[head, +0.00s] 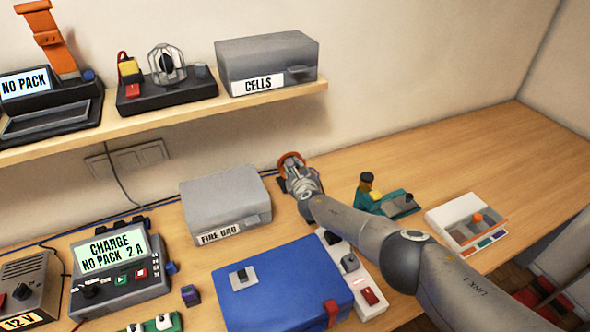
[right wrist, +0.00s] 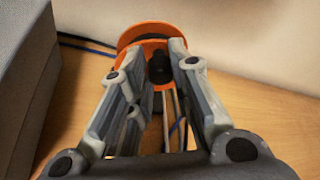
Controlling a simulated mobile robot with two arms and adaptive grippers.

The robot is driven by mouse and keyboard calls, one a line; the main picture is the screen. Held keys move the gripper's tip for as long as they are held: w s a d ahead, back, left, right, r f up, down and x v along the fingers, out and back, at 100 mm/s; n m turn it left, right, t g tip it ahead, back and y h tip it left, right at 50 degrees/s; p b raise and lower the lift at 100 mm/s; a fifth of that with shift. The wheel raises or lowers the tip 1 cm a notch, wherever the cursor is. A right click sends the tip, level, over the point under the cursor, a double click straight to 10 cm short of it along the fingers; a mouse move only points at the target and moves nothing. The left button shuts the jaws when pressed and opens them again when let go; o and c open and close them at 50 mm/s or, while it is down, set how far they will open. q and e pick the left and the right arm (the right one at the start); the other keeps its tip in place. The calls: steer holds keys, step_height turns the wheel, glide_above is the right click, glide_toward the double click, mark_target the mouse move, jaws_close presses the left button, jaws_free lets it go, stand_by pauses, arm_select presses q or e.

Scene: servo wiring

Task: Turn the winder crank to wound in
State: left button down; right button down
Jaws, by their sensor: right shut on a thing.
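The winder (head: 291,157) is an orange reel against the back wall, right of the grey fire bag box. It also shows in the right wrist view (right wrist: 150,31), straight ahead of the fingers. My right gripper (head: 299,180) reaches it from the front. In the right wrist view, my right gripper (right wrist: 160,62) has its fingertips on either side of a dark knob (right wrist: 158,70), which looks like the crank's handle, and is shut on it. The fingers hide most of the crank and the winder's base, so I cannot read its turn position. My left gripper is out of view.
The fire bag box (head: 225,198) stands close left of my right gripper. A blue case (head: 280,290) and a white switch strip (head: 343,255) lie in front. The table's back right is clear.

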steer(key=shift+w+d+m+g+y+b, duration=0.2)
steer(key=shift+d+m+g+y, duration=0.25)
steer(key=shift+m, duration=0.6)
steer(key=shift+w+d+m+g+y+b, duration=0.1)
steer(key=shift+w+d+m+g+y, duration=0.15)
steer(key=shift+d+m+y, duration=0.6)
steer(key=shift+a+m, duration=0.25)
steer(key=shift+m, duration=0.05)
steer(key=c, duration=1.3)
jaws_free()
steer(key=shift+r, duration=0.1)
steer(key=shift+v, duration=3.75)
